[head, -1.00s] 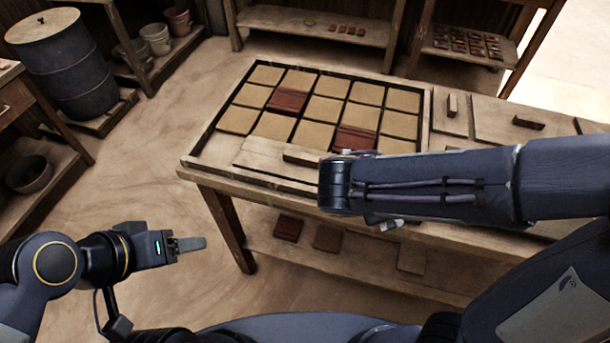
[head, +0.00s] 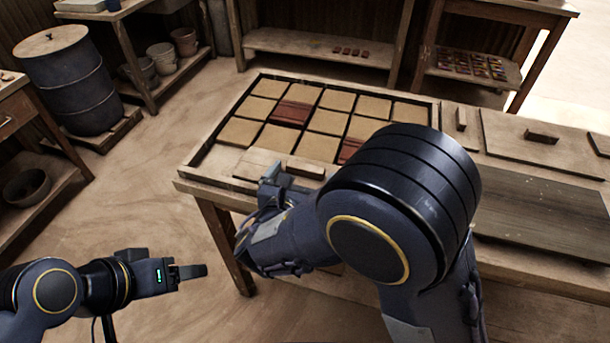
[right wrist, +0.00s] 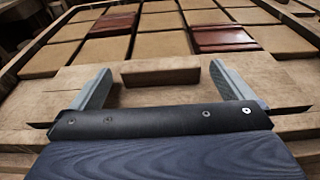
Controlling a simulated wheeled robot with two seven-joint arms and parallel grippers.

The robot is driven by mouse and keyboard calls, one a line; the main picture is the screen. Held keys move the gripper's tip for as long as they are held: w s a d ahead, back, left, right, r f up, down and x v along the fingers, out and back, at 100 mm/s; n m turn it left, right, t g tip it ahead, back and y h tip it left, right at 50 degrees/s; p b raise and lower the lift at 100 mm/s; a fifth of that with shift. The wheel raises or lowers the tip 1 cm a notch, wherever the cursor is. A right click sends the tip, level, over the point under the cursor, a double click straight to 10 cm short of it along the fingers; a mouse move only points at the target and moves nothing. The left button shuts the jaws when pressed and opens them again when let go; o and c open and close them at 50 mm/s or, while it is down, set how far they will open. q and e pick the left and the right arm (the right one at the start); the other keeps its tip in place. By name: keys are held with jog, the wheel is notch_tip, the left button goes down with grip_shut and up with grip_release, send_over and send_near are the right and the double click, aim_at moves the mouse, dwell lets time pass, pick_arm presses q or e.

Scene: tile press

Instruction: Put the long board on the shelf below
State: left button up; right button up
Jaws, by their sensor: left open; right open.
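A long pale wooden board (head: 250,164) with a raised block handle (head: 306,168) lies flat along the front of the tile tray (head: 214,177). My right gripper (head: 272,174) is at this board, and my arm hides part of it. In the right wrist view, the right gripper (right wrist: 162,82) is open, with one finger on each side of the handle (right wrist: 160,71) and a gap to both. My left gripper (head: 188,271) is open and empty, left of the table. The shelf below (head: 305,287) is mostly hidden behind my right arm.
Tan tiles (head: 316,148) and dark red tiles (head: 292,113) fill the tray behind the board. Another board with a handle (head: 541,136) and a grey-brown panel (head: 545,205) lie on the table's right. A blue barrel (head: 67,85) stands back left.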

jog(key=shift+w+d+f, duration=0.1)
jog(key=shift+w+d, duration=0.05)
jog(key=shift+w, duration=0.3)
jog(key=c, duration=1.3)
